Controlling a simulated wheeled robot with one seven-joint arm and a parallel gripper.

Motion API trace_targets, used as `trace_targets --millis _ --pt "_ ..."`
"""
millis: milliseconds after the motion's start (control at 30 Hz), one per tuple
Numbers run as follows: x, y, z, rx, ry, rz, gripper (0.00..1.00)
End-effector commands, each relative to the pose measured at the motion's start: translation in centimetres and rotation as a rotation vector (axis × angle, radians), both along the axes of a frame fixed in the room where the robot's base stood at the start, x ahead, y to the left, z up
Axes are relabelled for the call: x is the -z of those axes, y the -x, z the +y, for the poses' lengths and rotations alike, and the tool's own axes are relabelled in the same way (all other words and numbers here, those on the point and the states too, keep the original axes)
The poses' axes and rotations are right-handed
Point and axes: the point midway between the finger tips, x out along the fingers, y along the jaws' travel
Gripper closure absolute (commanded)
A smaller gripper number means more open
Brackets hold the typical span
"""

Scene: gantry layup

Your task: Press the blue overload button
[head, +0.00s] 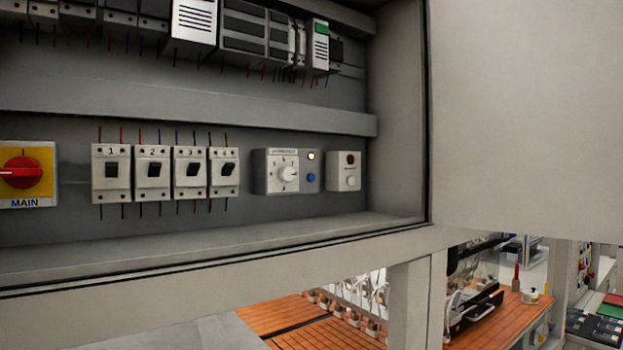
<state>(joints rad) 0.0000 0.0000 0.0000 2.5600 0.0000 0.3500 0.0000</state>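The blue button (311,177) is small and round. It sits on the right part of a grey overload unit (261,172), below a lit yellowish lamp (311,156) and right of a white rotary dial (288,174). The unit is mounted on the back panel inside an open grey cabinet. Nothing covers the button. My gripper is not in view.
Several numbered breakers (152,174) and a red MAIN switch (22,172) are left of the unit. A box with a red and a white button (344,171) is to its right. The cabinet's sill (200,255) and open door (525,115) border the opening.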

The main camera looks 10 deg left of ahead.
Motion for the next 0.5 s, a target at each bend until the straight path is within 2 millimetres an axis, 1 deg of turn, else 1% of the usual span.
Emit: trace_targets --millis 33,167,200,500 --pt "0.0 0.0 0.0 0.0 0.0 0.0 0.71" --pt "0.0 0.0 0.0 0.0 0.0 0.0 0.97" --pt "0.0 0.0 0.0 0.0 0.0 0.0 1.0" --pt "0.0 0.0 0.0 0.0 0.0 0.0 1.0"
